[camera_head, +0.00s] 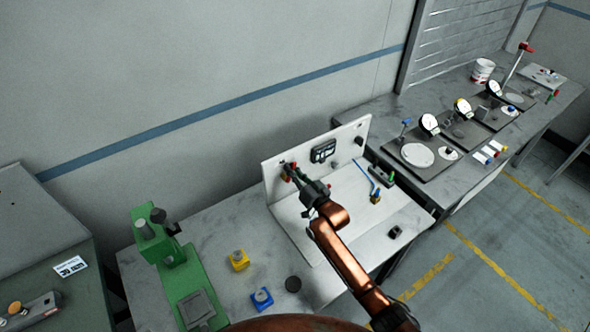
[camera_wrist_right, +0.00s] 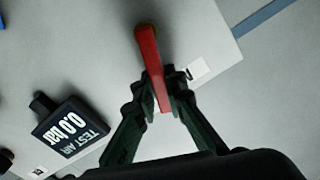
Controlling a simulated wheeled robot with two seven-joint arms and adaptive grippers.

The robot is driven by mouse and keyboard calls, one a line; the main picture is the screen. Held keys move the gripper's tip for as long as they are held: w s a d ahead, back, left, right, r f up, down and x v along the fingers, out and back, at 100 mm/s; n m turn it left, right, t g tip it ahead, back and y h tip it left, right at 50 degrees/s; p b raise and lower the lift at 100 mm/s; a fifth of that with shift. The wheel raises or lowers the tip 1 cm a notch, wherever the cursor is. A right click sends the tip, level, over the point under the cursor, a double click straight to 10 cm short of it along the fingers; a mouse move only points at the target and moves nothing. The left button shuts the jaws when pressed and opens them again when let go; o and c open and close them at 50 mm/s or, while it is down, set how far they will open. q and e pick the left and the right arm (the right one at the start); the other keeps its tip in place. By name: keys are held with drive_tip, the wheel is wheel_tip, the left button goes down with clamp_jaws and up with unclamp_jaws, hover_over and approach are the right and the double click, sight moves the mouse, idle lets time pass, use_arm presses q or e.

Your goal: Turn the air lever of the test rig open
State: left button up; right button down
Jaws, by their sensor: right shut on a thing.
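The test rig is a white upright panel (camera_head: 352,134) on a white base (camera_head: 330,215), in the middle of the head view. The red air lever (camera_wrist_right: 148,50) stands out from the panel in the right wrist view. My right gripper (camera_wrist_right: 158,92) is shut on the lever, its green fingers on both sides of it. In the head view, my right gripper (camera_head: 293,174) is at the left part of the panel and hides most of the lever. A dark display (camera_wrist_right: 70,128) beside it reads "TEST AIR 0.0 bar". My left gripper is not in view.
A green press (camera_head: 160,247) stands left on the bench, with a yellow block (camera_head: 239,260), a blue block (camera_head: 262,299) and a dark disc (camera_head: 293,284) near it. A blue-tipped tool (camera_head: 376,197) is on the rig's right. Dial gauges (camera_head: 429,124) stand on the right bench.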

drive_tip(key=n, duration=0.1)
drive_tip(key=s+a+n, duration=0.1)
drive_tip(key=n, duration=0.1)
drive_tip(key=shift+a+r, duration=0.1)
drive_tip(key=shift+s+a+n, duration=0.1)
drive_tip(key=shift+a+n, duration=0.15)
drive_tip(key=shift+n, duration=0.45)
drive_tip(key=c, duration=2)
unclamp_jaws()
drive_tip(key=shift+s, duration=0.1)
drive_tip(key=shift+o, duration=0.2)
drive_tip(key=v, duration=1.2)
